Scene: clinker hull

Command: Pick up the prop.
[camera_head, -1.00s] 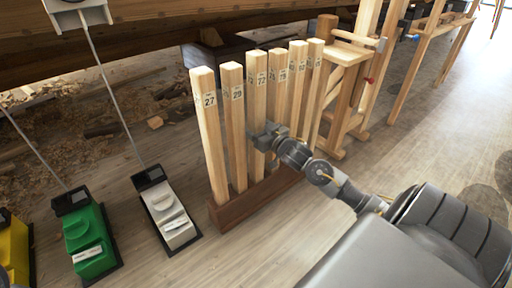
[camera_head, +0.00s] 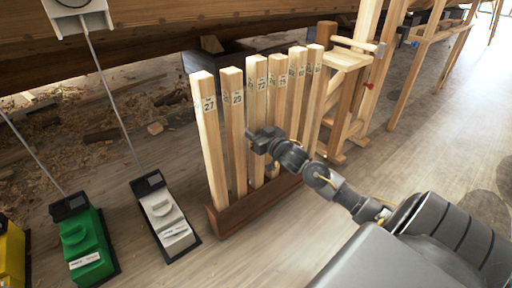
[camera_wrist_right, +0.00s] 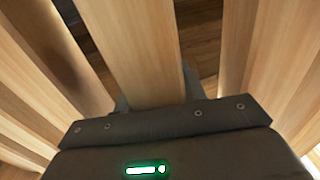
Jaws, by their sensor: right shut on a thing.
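Several tall pale wooden props stand upright in a row in a dark wooden rack (camera_head: 235,216) in the head view. Their tops carry number labels; the two nearest read 27 and 29. My right gripper (camera_head: 262,141) is shut on the third prop (camera_head: 257,95), a little below its mid-height. That prop stands upright and its foot appears to be still in the rack. In the right wrist view the held prop (camera_wrist_right: 133,45) lies between the fingers of my right gripper (camera_wrist_right: 155,92). My left gripper is not in view.
The neighbouring props (camera_head: 232,125) stand close on either side. A wooden trestle (camera_head: 345,90) is just behind the row. White (camera_head: 166,222), green (camera_head: 84,245) and yellow (camera_head: 10,255) units with cables stand at left.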

